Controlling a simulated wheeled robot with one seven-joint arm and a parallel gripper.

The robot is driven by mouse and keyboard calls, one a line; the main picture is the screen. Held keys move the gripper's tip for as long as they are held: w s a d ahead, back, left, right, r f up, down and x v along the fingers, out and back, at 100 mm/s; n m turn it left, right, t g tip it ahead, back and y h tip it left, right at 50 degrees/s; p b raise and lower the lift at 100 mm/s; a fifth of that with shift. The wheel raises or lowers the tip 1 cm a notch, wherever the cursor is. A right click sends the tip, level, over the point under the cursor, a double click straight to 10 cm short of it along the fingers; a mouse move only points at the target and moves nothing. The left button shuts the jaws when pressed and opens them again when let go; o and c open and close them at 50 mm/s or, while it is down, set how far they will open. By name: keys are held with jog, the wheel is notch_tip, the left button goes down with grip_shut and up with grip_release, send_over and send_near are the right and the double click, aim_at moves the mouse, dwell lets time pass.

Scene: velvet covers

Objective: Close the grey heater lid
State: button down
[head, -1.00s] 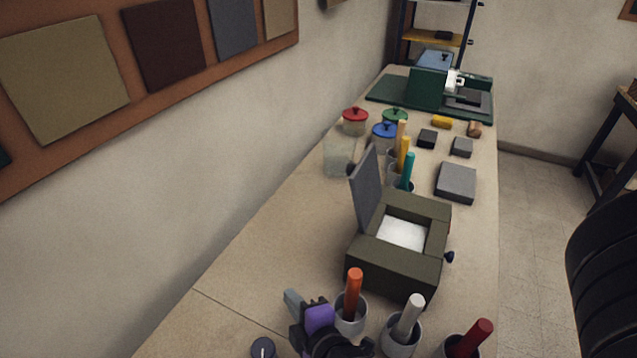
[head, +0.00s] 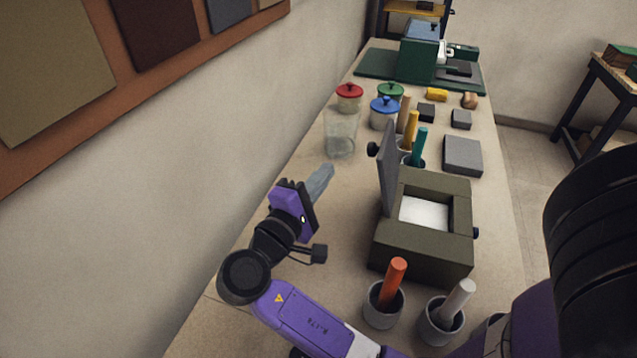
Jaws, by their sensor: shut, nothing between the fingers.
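The heater is an olive-green box (head: 420,257) with a white inside (head: 424,213), standing on the bench in the head view. Its grey lid (head: 389,172) stands open, about upright, hinged at the box's left side. A dark knob (head: 373,149) sticks out from the lid's left face. My gripper (head: 327,173), with grey fingers on a purple and black wrist, is shut and empty. It is to the left of the lid, above the bench, with a clear gap between them. The fingers point away and to the right, toward the back of the bench.
An orange-handled cup (head: 382,305) and a white-handled cup (head: 441,320) stand in front of the heater. A clear jar (head: 341,134), lidded jars (head: 384,114) and a cup with a teal stick (head: 420,147) stand behind. A grey block (head: 463,156) lies right. The wall bounds the left.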

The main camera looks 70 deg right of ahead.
aim_at(382, 168)
jog(key=s+d+r, duration=0.1)
jog(key=s+d, duration=0.3)
jog(key=d, duration=0.2)
jog(key=shift+s, duration=0.25)
